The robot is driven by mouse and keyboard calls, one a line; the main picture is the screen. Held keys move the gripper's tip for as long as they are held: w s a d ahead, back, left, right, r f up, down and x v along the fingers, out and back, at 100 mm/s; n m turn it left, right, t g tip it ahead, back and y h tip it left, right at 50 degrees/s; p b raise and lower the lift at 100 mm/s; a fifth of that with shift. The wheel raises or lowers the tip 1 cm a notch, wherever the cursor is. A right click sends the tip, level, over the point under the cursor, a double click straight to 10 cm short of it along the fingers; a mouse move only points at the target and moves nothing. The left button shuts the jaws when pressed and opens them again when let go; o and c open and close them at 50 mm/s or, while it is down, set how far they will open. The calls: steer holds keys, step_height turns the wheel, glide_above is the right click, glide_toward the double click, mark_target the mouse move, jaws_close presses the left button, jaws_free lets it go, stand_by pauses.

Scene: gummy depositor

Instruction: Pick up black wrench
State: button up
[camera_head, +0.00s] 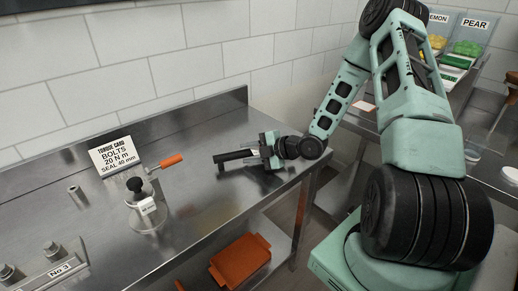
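The black wrench (232,156) is a dark bar near the back right of the steel bench. Its left end sticks out towards the left, and its right end meets my gripper (262,152). My gripper reaches in from the right, low over the bench top, with its pale green jaws around or beside the wrench's right end. The fingertips are small and partly hidden, so I cannot tell whether they are closed on the wrench. I also cannot tell whether the wrench touches the bench.
A torque card (113,155) stands at the bench's back. A clear fixture with a black knob (135,184) and an orange-handled tool (171,161) are left of the wrench. A metal cylinder (78,196) stands further left. An orange tray (240,262) sits below.

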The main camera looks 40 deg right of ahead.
steer(key=shift+w+a+f, duration=0.15)
steer(key=shift+w, duration=0.15)
jaws_close()
steer(key=shift+r, duration=0.2)
step_height(320, 180, up, 10)
steer(key=shift+f+b, duration=0.15)
steer(key=shift+b, duration=0.4)
